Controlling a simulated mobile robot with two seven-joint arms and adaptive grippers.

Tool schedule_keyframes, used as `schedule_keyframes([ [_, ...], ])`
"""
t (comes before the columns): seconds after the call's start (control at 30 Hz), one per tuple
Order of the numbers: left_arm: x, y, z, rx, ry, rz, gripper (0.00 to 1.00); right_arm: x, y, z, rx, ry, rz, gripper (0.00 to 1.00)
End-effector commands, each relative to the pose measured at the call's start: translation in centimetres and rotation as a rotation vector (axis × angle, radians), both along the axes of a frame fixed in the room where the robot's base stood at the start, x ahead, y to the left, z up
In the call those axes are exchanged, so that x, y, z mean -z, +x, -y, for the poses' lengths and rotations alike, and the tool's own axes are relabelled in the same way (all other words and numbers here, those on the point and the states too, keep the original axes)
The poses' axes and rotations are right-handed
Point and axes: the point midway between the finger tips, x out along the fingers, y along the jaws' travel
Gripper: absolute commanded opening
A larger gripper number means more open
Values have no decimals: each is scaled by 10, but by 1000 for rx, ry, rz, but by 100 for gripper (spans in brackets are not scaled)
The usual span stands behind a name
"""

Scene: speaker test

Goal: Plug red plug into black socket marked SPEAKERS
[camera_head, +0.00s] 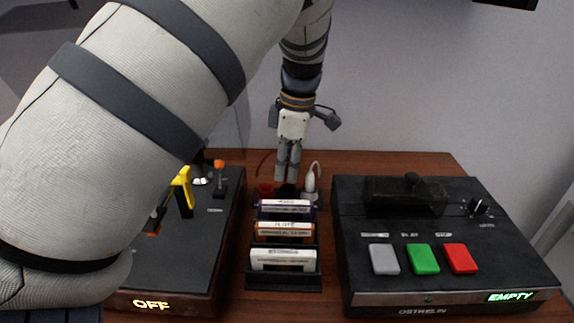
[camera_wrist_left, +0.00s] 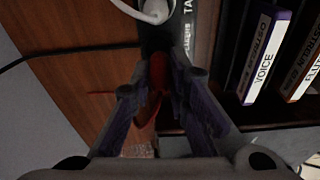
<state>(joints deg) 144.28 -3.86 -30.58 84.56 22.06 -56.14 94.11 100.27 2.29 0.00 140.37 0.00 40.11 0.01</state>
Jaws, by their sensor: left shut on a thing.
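My left gripper (camera_head: 288,180) reaches down behind the cassette rack, between the two consoles. In the left wrist view its fingers (camera_wrist_left: 160,110) are shut on the red plug (camera_wrist_left: 156,80), partly hidden between them. The plug's tip is by a black strip (camera_wrist_left: 180,30) with white lettering, partly cut off; I cannot tell whether it is in a socket. In the head view a black piece (camera_head: 288,191) is just under the fingertips, and a red piece (camera_head: 265,188) is beside it. The SPEAKERS marking is not clearly readable. My right gripper is not in view.
A white plug (camera_head: 311,182) with a white cord stands right of the gripper. A rack (camera_head: 284,281) holds cassettes in front. The right console (camera_head: 440,210) has grey, green and red buttons and reads EMPTY. The left console (camera_head: 210,245) reads OFF, partly behind my arm.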

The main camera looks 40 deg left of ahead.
Motion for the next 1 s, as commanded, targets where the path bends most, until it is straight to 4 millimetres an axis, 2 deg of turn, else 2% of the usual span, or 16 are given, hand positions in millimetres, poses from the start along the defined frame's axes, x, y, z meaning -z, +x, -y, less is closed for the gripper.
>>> schedule_keyframes([
  [1.0,19,0,0,0,0,-1,0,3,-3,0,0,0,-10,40],
])
